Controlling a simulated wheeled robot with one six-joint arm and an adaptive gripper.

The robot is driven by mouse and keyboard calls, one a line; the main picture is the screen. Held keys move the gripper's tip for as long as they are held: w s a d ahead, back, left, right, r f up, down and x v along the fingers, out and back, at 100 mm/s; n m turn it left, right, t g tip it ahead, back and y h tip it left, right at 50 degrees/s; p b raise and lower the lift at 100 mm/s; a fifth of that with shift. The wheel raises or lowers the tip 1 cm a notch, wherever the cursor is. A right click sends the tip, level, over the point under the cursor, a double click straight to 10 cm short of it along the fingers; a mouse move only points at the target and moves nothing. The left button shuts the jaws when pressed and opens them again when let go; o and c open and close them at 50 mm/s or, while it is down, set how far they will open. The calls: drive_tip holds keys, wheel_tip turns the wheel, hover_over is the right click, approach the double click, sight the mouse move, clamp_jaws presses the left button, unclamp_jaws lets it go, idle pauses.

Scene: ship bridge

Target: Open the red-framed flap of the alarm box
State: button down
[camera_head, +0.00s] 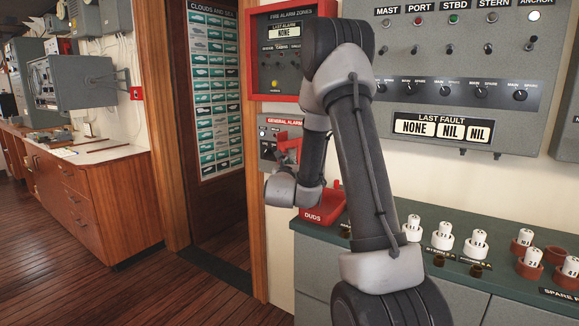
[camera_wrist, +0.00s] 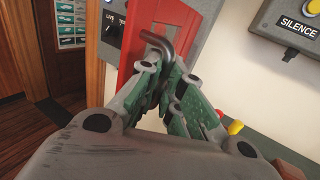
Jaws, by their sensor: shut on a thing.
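The alarm box (camera_head: 268,148) is a grey wall box labelled GENERAL ALARM, below the fire alarm panel. Its red-framed flap (camera_head: 294,143) shows partly behind my arm. In the wrist view the red flap (camera_wrist: 190,30) fills the upper middle, with part of the grey box face (camera_wrist: 112,35) showing to its left. A dark bent handle (camera_wrist: 157,40) is on the flap. My gripper (camera_wrist: 164,78) has its green-padded fingers shut on this handle. The flap looks angled to the box face, but how far is unclear. In the head view my wrist and arm hide the fingertips.
A red DUDS tray (camera_head: 318,216) stands on the green-topped counter (camera_head: 400,262) below the box, with several white cylinders to its right. The fire alarm panel (camera_head: 262,80) is just above. A doorway (camera_head: 215,215) is left of the box. A SILENCE panel (camera_wrist: 285,40) is at right.

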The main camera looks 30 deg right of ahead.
drive_tip(key=shift+f, duration=0.15)
drive_tip(key=c, duration=1.6)
unclamp_jaws()
drive_tip(key=shift+o, duration=0.2)
drive_tip(key=v, duration=0.7)
drive_tip(key=shift+s+a, duration=0.15)
drive_tip(key=shift+s, duration=0.05)
